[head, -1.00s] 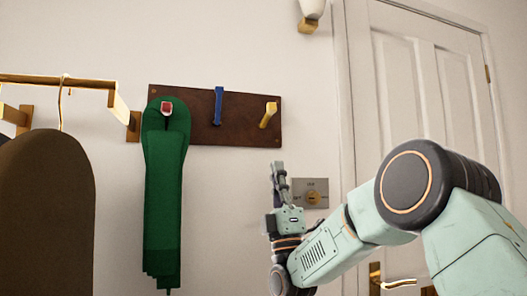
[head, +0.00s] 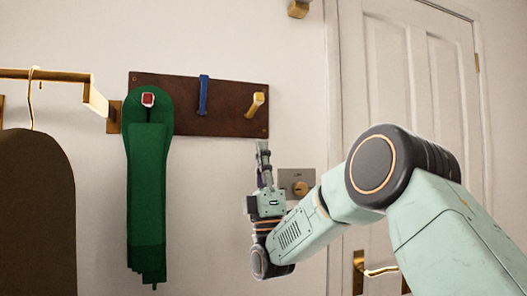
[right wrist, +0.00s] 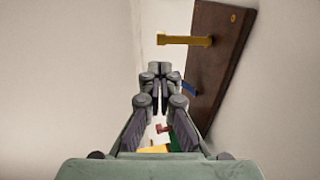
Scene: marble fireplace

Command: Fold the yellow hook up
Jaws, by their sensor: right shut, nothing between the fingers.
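The yellow hook (head: 256,104) is at the right end of a dark brown wall board (head: 228,123). It sticks out from the board; the right wrist view also shows the hook (right wrist: 184,40) jutting out to the left of the board. My right gripper (head: 263,148) points up just below the hook in the head view, with its fingers together. In the right wrist view the fingertips (right wrist: 159,68) are shut and empty, appearing below the hook and apart from it. My left gripper is out of view.
A blue hook (head: 204,95) stands upright in the middle of the board. A green item (head: 147,190) hangs at the red hook (head: 148,99). A brass rail (head: 45,74) is at left, a wall plate (head: 297,183) behind my gripper, a white door (head: 415,100) at right.

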